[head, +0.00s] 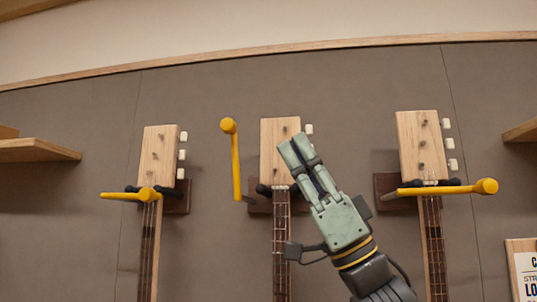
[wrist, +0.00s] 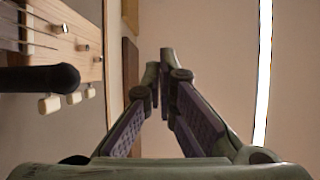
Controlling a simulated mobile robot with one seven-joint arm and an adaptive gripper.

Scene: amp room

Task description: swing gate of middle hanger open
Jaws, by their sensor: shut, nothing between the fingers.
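The middle hanger (head: 256,206) holds a guitar by its pale wooden headstock (head: 272,135). Its yellow gate (head: 236,165) stands upright to the left of the headstock, knob at the top, and does not cross the neck. My gripper (head: 290,145) is shut and empty, in front of the middle headstock, and hides its right part and the hanger's right side. In the wrist view my closed fingers (wrist: 160,62) show beside a headstock (wrist: 85,50) with pegs and a black hanger prong (wrist: 40,79). No gate shows in that view.
The left hanger (head: 178,198) and right hanger (head: 388,195) also hold guitars. The left gate (head: 130,195) and right gate (head: 445,189) lie level across the necks. Wooden shelves (head: 38,150) are at the sides. The wall above the headstocks is clear.

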